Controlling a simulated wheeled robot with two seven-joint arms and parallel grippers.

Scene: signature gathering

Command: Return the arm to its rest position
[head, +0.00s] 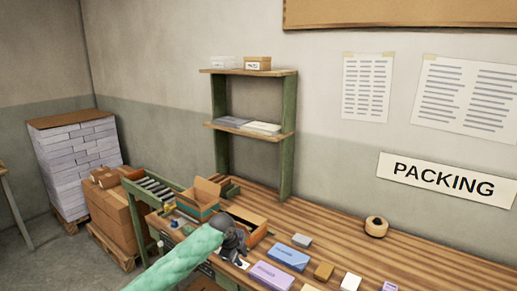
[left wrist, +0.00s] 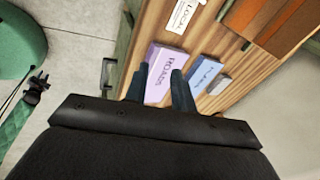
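My left arm, pale green, comes in from the bottom of the head view. Its dark left gripper (head: 240,258) is above the near edge of the wooden packing table (head: 330,232). In the left wrist view the two dark fingers of my left gripper (left wrist: 162,84) stand apart, with nothing held between them. A purple box (left wrist: 164,66) shows beyond them on the table. My right gripper (left wrist: 36,86) shows small and dark at the left of the left wrist view, with its green arm below; its fingers are too small to judge. It is not in the head view.
The purple box (head: 271,275), a blue box (head: 288,257) and several small boxes lie right of my left gripper. An open carton (head: 198,199) stands behind it by the roller conveyor (head: 154,188). A tape roll (head: 376,227) and green shelf (head: 288,150) are farther back.

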